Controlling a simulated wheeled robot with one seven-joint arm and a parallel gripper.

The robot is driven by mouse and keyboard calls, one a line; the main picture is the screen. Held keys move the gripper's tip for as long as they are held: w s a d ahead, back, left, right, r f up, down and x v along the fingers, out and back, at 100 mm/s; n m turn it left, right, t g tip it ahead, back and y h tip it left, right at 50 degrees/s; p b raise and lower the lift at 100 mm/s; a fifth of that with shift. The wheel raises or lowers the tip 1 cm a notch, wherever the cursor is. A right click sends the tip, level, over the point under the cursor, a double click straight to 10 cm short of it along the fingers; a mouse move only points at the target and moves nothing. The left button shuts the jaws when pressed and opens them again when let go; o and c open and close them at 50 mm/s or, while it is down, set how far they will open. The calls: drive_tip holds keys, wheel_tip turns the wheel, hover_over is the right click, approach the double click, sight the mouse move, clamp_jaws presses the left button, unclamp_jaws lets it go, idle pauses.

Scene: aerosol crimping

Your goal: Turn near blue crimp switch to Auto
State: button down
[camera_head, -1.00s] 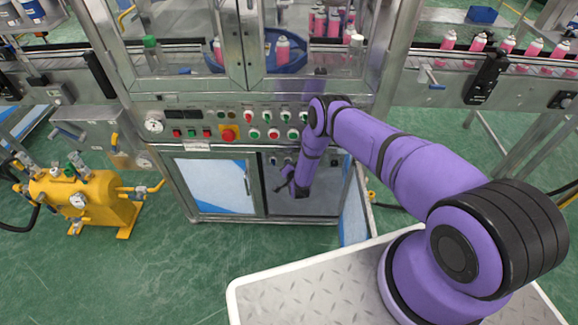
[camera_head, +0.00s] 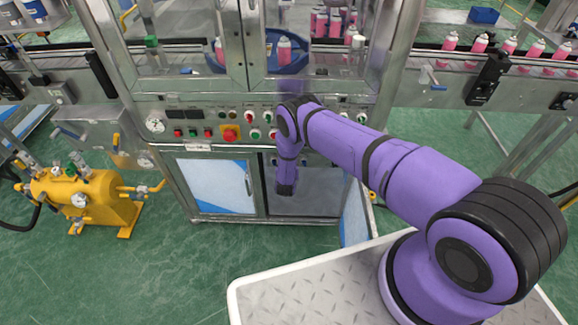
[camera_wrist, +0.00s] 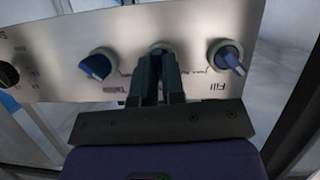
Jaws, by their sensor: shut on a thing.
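In the wrist view, a blue rotary switch (camera_wrist: 160,46) sits in the middle of a row on a metal panel (camera_wrist: 125,32). My gripper (camera_wrist: 158,62) points at the panel with its dark fingers shut on this switch. They hide its knob and most of its label, so its setting cannot be read. I take it for the crimp switch by its place between its neighbours. In the head view my purple arm covers the gripper and this switch.
A blue switch (camera_wrist: 97,64) stands on the left and another, labelled Fill upside down (camera_wrist: 228,58), on the right, both close to my fingers. A black knob (camera_wrist: 8,75) is at the far left. A red emergency button (camera_head: 230,134) is on the upper panel.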

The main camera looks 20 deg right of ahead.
drive_tip(key=shift+a+f+n+g+h, duration=0.15)
drive_tip(key=shift+n+h, duration=0.75)
drive_tip(key=shift+n, duration=0.45)
drive_tip(key=shift+a+f+n+g+h, duration=0.15)
drive_tip(key=shift+n+h, duration=0.75)
drive_tip(key=shift+n, duration=0.45)
drive_tip(key=shift+r, duration=0.1)
drive_tip(key=c, duration=1.2)
unclamp_jaws()
drive_tip(key=v, duration=1)
drive_tip(key=shift+s+a, duration=0.25)
drive_tip(key=shift+a, duration=0.05)
